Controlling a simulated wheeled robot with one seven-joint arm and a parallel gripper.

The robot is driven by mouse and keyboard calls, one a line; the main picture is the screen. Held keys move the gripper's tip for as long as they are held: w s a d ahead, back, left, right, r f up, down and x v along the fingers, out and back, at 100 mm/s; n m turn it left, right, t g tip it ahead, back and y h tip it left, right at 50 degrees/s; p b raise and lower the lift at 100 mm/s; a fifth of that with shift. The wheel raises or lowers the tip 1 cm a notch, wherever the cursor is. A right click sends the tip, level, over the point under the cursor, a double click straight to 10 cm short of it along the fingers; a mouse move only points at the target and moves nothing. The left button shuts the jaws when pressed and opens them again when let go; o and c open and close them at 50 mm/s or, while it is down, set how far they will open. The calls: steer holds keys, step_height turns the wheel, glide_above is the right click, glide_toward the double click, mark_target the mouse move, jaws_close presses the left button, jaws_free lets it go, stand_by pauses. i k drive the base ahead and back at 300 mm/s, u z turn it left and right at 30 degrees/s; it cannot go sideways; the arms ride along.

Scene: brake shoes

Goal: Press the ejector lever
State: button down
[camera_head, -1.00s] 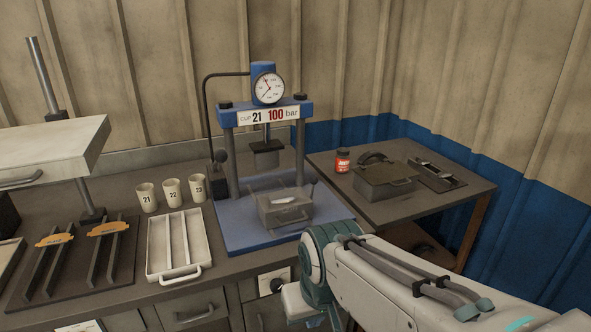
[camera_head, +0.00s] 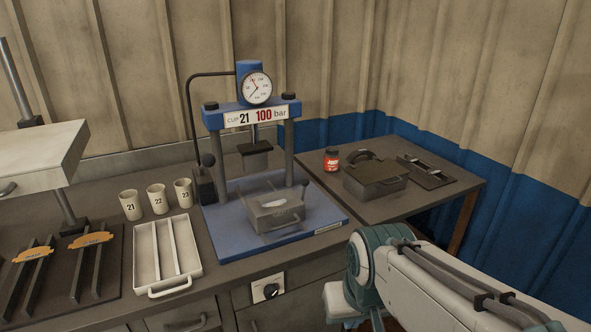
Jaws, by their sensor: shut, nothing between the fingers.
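The blue press (camera_head: 248,117) stands on the bench with a gauge on top and a sign reading "cup 21 100 bar". A grey metal mould box (camera_head: 275,212) with a handle sits on its blue base plate, below the raised ram (camera_head: 257,158). My arm comes in from the lower right, in front of the bench. Its fingers do not show.
A white tray (camera_head: 182,285) and several numbered cups (camera_head: 156,199) stand left of the press. The side table (camera_head: 415,203) holds a red jar (camera_head: 332,160), a dark lidded box (camera_head: 375,182) and a black fixture (camera_head: 427,172).

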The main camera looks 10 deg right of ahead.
mark_target(305, 182)
steer(key=i, duration=1)
